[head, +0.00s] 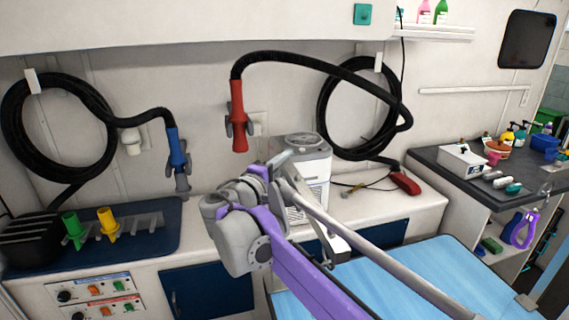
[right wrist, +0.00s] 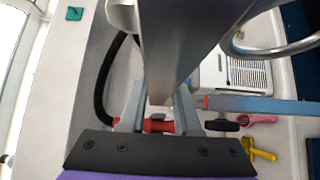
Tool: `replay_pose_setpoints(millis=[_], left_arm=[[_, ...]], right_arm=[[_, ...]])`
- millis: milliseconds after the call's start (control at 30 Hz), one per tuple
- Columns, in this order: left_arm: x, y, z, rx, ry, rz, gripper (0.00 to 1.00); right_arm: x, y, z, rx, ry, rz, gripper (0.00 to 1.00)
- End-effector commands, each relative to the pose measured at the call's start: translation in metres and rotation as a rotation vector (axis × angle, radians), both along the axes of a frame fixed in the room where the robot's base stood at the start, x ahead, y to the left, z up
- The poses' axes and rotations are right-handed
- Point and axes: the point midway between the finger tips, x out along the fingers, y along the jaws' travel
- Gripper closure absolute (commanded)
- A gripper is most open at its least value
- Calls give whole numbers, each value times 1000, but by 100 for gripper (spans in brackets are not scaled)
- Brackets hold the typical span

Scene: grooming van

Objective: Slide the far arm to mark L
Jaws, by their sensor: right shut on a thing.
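My right gripper (head: 284,163) is at the middle of the head view, in front of the white wall counter, largely hidden by its own wrist. A long grey post (head: 380,248) runs from beside it down to the lower right, over the light-blue table top (head: 430,275). In the right wrist view a wide grey bar (right wrist: 180,45) comes down between the fingers of my right gripper (right wrist: 158,108), which are shut on it. I take this bar for the far arm, but cannot be sure. I cannot make out a mark L. My left gripper is not in view.
A white box-shaped unit (head: 310,170) stands on the counter just behind the gripper. A red-handled hose (head: 238,115) and a blue-handled hose (head: 174,150) hang nearby. Green (head: 74,230) and yellow (head: 108,224) nozzles stand at left. The blue table top is mostly clear.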

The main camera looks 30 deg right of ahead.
Motion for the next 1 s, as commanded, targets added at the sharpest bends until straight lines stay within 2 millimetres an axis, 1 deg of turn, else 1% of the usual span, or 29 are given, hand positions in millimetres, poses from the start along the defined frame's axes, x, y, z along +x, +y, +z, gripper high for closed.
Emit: replay_pose_setpoints(millis=[833, 933, 1000], left_arm=[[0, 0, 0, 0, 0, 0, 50], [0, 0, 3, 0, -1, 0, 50], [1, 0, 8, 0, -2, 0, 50]], right_arm=[[0, 0, -2, 4, 0, 0, 100], [0, 0, 2, 4, 0, 0, 100], [0, 0, 8, 3, -1, 0, 100]])
